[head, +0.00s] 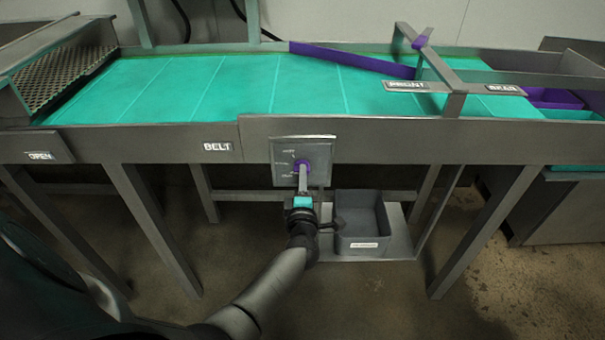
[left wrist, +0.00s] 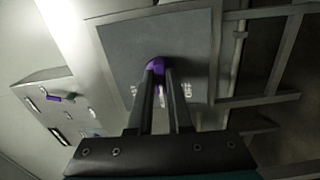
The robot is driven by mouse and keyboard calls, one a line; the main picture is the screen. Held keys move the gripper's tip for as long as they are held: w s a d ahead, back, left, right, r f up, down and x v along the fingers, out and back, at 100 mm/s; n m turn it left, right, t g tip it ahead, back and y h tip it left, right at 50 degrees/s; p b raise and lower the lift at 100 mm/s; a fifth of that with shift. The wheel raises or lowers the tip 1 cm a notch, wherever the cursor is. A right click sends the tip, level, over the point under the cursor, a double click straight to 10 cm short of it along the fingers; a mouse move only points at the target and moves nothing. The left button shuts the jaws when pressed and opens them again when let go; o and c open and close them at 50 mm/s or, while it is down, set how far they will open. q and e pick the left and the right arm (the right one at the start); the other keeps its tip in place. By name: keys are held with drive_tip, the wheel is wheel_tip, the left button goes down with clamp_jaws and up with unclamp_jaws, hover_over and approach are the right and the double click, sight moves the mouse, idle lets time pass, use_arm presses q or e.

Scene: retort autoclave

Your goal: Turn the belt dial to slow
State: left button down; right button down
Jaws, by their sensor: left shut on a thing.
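The belt dial is a purple knob (head: 302,165) on a grey plate (head: 318,151) on the front of the conveyor, right of the BELT label (head: 217,146). My left gripper (head: 302,178) reaches up to it from below and is shut on the knob. In the left wrist view the purple knob (left wrist: 155,66) shows between the fingertips (left wrist: 163,75), in front of the grey plate (left wrist: 120,45). My right gripper is not in view.
The teal belt (head: 240,85) runs across above the dial and carries a slanted purple bar (head: 350,60). A grey bin (head: 361,220) sits on a low shelf just right of my left gripper. Metal legs (head: 150,225) stand on both sides. The floor in front is clear.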

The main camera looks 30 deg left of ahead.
use_arm(q)
drive_tip(key=shift+f, duration=0.1)
idle(0.4)
drive_tip(key=c, duration=0.8)
unclamp_jaws()
drive_tip(key=shift+c, duration=0.2)
drive_tip(key=p+v, duration=0.1)
drive_tip(key=v, duration=1.4)
drive_tip(key=shift+s+p, duration=0.2)
drive_tip(key=shift+p, duration=0.15)
